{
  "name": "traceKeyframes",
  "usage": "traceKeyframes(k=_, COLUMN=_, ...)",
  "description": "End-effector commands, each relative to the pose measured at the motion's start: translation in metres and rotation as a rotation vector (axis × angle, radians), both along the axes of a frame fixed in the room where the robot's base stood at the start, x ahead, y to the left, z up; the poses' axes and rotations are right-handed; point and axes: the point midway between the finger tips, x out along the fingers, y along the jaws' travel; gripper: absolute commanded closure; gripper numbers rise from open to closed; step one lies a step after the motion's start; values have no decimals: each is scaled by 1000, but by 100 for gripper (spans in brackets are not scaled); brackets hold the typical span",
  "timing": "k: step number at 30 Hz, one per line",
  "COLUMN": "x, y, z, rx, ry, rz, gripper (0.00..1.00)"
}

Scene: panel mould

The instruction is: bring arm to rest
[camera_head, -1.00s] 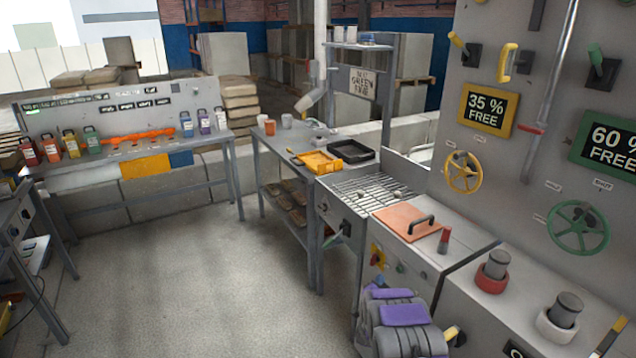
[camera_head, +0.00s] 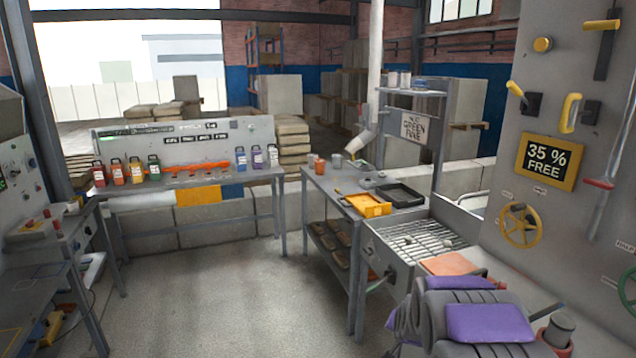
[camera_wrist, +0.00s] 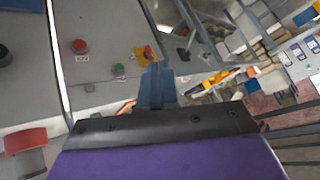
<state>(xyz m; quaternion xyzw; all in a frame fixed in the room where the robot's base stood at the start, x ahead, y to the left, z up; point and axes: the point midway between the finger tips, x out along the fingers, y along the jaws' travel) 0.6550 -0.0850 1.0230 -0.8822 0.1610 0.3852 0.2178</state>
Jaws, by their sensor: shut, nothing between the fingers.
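My gripper (camera_wrist: 157,85) shows in the wrist view with its blue-grey fingers together and nothing held. It is in front of a grey panel (camera_wrist: 100,88) with a red button (camera_wrist: 79,46) and a green button (camera_wrist: 118,70). In the head view my arm, grey with purple pads, is folded at the lower right, beside the grill bench. My fingertips are hidden in the head view.
A bench (camera_head: 412,243) with a slatted top stands left of my arm. A tall panel (camera_head: 556,110) with a yellow handwheel (camera_head: 520,225) rises at right. An orange tray (camera_head: 368,205) and a black tray (camera_head: 399,195) lie on a table. The floor (camera_head: 230,310) at centre-left is clear.

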Motion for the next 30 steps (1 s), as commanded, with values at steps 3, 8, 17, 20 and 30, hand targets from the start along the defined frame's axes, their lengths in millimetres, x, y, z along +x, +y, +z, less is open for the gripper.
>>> traceKeyframes(k=3, x=-39, y=16, z=22, rx=-4, ry=86, rz=56, gripper=100)
traceKeyframes(k=8, x=-96, y=36, z=45, rx=-9, ry=209, rz=134, gripper=100)
traceKeyframes(k=17, x=-221, y=66, z=80, rx=-17, ry=443, rz=283, gripper=100)
traceKeyframes(k=20, x=-265, y=73, z=90, rx=-22, ry=516, rz=335, gripper=100)
traceKeyframes(k=30, x=-417, y=85, z=111, rx=-35, ry=770, rz=499, gripper=100)
